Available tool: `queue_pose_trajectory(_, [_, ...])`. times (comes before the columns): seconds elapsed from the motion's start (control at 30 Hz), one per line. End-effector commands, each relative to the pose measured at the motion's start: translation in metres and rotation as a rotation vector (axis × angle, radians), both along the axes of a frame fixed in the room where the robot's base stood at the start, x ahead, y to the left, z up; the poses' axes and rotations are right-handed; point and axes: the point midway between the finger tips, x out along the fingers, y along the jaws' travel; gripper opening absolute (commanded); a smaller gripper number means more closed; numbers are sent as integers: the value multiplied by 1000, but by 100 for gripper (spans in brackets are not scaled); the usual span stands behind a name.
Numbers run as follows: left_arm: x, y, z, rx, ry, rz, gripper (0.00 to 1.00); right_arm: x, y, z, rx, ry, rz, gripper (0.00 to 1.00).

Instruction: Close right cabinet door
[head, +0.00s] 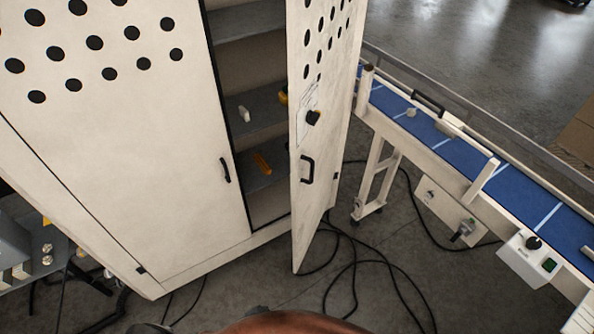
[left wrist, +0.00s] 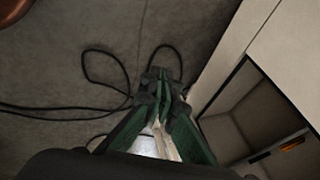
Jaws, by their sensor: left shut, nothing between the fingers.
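The right cabinet door (head: 335,130) is cream with round black holes at its top. The cabinet's left door (head: 130,170) is closed. My left gripper (left wrist: 161,78) shows in the left wrist view with its green fingers together and nothing between the tips. A pale strip (left wrist: 160,143) shows between the finger links, and I cannot tell if it is the door. My right gripper is not in view.
Grey shelves (head: 258,118) inside the cabinet hold a few small items, one of them orange (head: 262,163). A blue conveyor (head: 520,200) stands right of the open door. Black cables (head: 355,262) lie on the concrete floor. A grey machine (head: 22,240) is at lower left.

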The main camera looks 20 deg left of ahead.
Motion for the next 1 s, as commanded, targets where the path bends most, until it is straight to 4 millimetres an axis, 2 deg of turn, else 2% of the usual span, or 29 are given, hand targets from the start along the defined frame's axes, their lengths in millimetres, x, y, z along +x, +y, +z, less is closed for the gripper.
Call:
queue_pose_trajectory(0.03, [43, -13, 50, 53, -83, -70, 0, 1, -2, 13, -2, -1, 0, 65])
queue_pose_trajectory(0.07, [66, -20, 78, 89, -130, -112, 0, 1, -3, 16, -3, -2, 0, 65])
queue_pose_trajectory(0.1, [94, -30, 115, 141, -193, -159, 0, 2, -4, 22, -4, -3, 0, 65])
queue_pose_trajectory(0.17, [131, -44, 175, 223, -290, -222, 0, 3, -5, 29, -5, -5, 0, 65])
queue_pose_trajectory(0.2, [152, -53, 217, 278, -356, -257, 0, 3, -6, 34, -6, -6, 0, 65])
queue_pose_trajectory(0.27, [179, -66, 282, 361, -455, -296, 0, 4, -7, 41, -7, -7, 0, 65])
queue_pose_trajectory(0.3, [192, -74, 324, 416, -518, -314, 0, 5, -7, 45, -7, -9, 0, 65])
queue_pose_trajectory(0.33, [200, -79, 356, 456, -563, -324, 0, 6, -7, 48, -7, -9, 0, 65])
queue_pose_trajectory(0.37, [206, -84, 385, 496, -606, -331, 0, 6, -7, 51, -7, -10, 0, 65])
queue_pose_trajectory(0.4, [212, -90, 423, 543, -660, -337, 0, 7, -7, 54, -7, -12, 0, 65])
queue_pose_trajectory(0.5, [218, -100, 502, 644, -773, -333, 0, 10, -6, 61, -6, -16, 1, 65])
queue_pose_trajectory(0.6, [216, -105, 554, 716, -846, -322, 0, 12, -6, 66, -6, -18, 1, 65])
queue_pose_trajectory(0.7, [214, -107, 582, 754, -885, -313, 0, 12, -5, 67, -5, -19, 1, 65])
queue_pose_trajectory(0.87, [224, -106, 593, 771, -901, -310, 0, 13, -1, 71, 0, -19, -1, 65])
queue_pose_trajectory(1.0, [247, -102, 594, 772, -901, -311, 0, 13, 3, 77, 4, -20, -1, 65])
